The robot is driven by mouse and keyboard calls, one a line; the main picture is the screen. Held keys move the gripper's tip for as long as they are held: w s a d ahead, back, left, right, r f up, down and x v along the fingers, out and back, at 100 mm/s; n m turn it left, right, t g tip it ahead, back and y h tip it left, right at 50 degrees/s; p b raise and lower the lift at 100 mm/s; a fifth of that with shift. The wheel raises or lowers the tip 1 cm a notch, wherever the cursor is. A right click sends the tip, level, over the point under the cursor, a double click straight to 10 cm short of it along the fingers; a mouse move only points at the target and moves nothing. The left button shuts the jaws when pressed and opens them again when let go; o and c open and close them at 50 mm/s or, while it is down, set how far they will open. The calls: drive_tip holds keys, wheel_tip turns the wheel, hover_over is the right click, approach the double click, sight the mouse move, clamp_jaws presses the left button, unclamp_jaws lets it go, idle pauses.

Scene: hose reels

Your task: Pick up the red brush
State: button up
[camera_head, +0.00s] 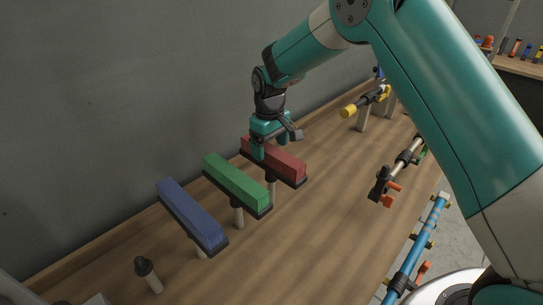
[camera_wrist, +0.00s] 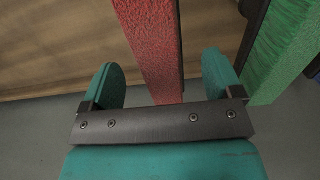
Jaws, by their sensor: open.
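The red brush (camera_head: 281,162) stands raised on a post above the wooden table, at the right end of a row of three brushes. In the wrist view its red bristle block (camera_wrist: 151,40) runs down between my two fingers. My gripper (camera_head: 273,145) is open at the brush's back end, with its fingers (camera_wrist: 160,82) on either side of the block. A gap shows between each finger and the red block in the wrist view. I cannot tell how deep the fingers reach.
The green brush (camera_head: 236,181) stands close by on the left; in the wrist view it (camera_wrist: 282,45) is just beyond the right finger. A blue brush (camera_head: 191,212) is farther left. A grey wall (camera_head: 120,90) rises behind. A yellow-ended tool (camera_head: 366,101) and blue pole (camera_head: 416,250) lie right.

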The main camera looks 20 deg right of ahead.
sight(271, 160)
wheel_tip(271, 160, down, 4)
drive_tip(key=shift+s+d+r+p, duration=0.1)
drive_tip(key=shift+s+r+p, duration=0.05)
drive_tip(key=shift+p, duration=0.8)
drive_tip(key=shift+f, duration=0.35)
drive_tip(key=shift+f, duration=0.25)
drive_tip(key=c, duration=1.2)
drive_tip(key=shift+o, duration=0.2)
